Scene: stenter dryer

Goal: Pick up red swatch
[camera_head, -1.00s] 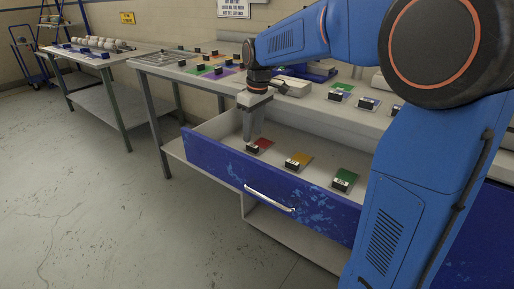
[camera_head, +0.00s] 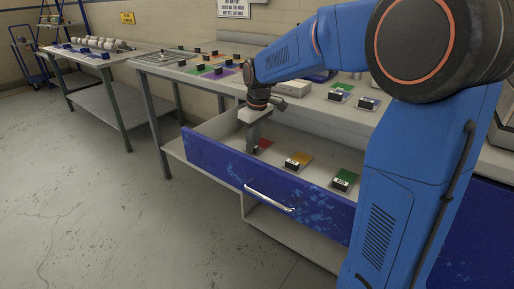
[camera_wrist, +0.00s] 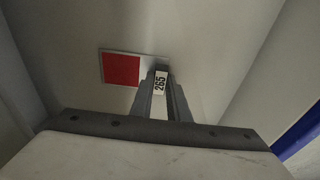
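The red swatch (camera_wrist: 121,69) lies flat in the open blue drawer and shows partly in the head view (camera_head: 264,144). Its small block with a white label reading 265 (camera_wrist: 160,83) stands at its edge, between the fingertips of my gripper (camera_wrist: 162,92) in the wrist view. In the head view my gripper (camera_head: 254,150) points down into the drawer's left end and hides most of that block. The fingers are close to the block on both sides; I cannot tell whether they press on it.
The tabletop behind holds more swatches.

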